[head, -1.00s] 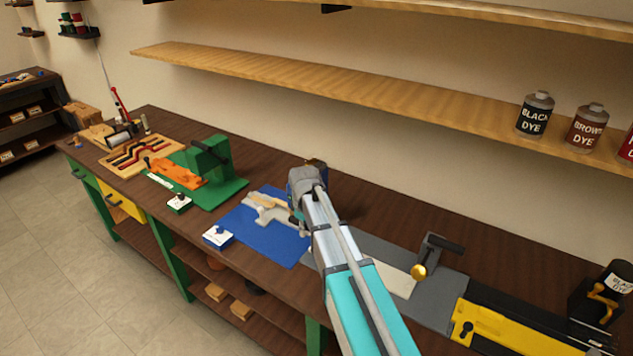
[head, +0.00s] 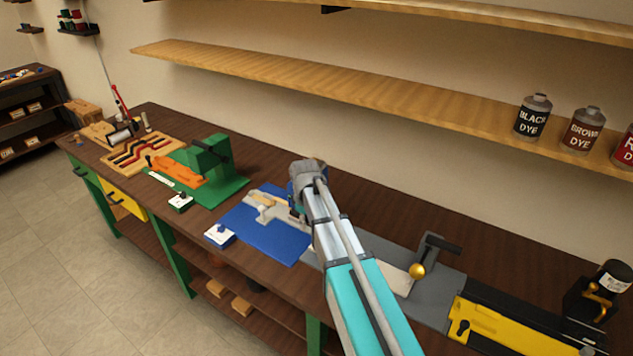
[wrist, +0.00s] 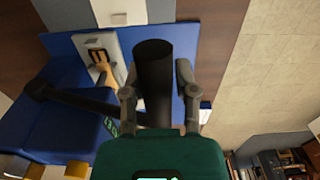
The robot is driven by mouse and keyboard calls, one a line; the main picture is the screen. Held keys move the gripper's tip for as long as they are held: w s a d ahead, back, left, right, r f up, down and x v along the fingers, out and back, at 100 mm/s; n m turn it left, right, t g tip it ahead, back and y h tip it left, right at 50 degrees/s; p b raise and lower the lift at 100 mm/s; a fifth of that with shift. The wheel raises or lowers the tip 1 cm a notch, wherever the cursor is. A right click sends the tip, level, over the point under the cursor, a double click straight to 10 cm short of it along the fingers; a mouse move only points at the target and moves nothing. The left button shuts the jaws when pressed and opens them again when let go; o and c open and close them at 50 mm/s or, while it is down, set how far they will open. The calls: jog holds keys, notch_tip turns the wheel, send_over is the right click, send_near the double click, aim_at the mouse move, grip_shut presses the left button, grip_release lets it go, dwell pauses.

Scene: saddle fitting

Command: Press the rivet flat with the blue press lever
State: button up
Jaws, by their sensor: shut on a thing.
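The black lever handle (wrist: 152,85) of the blue press (wrist: 65,125) lies between the fingers of my gripper (wrist: 158,90) in the wrist view. My gripper is shut on it. A thin black lever arm (wrist: 80,98) runs from the handle to the blue press body at the left. A light plate (wrist: 97,40) with a tan strap piece (wrist: 104,74) lies beside it on the blue mat (head: 270,240). In the head view my gripper (head: 303,185) is over the mat's right side, and my arm hides most of the press. The rivet cannot be made out.
A small white-topped blue box (head: 219,235) stands at the mat's front left. A green press (head: 210,155) stands further left. A long wooden shelf (head: 330,85) runs above the bench (head: 360,200).

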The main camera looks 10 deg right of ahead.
jog(key=shift+r+p, duration=0.7)
jog(key=shift+r, duration=0.2)
jog(key=shift+w+d+r+p, duration=0.15)
jog(key=shift+d+r+p, duration=0.05)
jog(key=shift+r+p, duration=0.6)
jog(key=shift+c, duration=0.4)
jog(key=shift+w+d+r, duration=0.1)
jog(key=shift+r, duration=0.15)
jog(key=shift+p, duration=0.3)
jog(key=shift+w+d+r+p, duration=0.2)
jog(key=shift+d+r+p, duration=0.05)
jog(key=shift+r+p, duration=0.25)
jog(key=shift+w+d+r+p, duration=0.2)
jog(key=shift+r+p, duration=0.15)
jog(key=shift+r, duration=0.2)
